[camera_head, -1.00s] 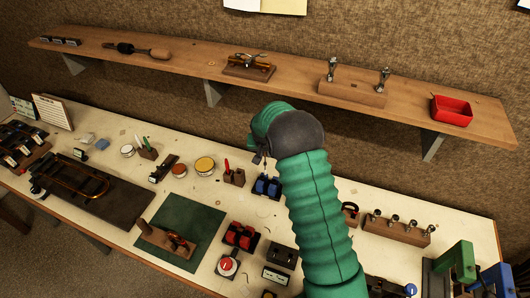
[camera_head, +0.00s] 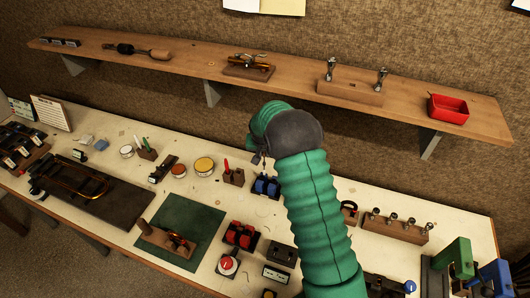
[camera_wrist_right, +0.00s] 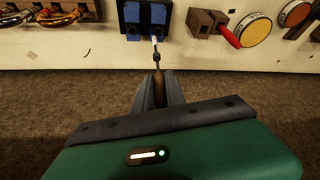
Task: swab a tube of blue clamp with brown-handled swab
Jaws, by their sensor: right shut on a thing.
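The blue clamp (camera_head: 266,187) stands on the bench just below my right gripper in the head view, partly beside my green arm. It also shows at the top of the right wrist view (camera_wrist_right: 131,14). My right gripper (camera_wrist_right: 158,82) is shut on the brown-handled swab (camera_wrist_right: 157,92). The swab's thin dark shaft points from the jaws toward the blue clamp. A small pale piece shows at the clamp's lower edge, in line with the shaft; I cannot tell whether the swab is inside a tube. In the head view the right gripper (camera_head: 258,157) is small and mostly hidden. My left gripper is not in view.
A brown block with a red-handled tool (camera_head: 227,172) stands left of the blue clamp, and a red clamp (camera_head: 240,234) stands in front on the bench. A green mat (camera_head: 205,224) lies further left. A wooden shelf (camera_head: 205,64) runs along the wall above.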

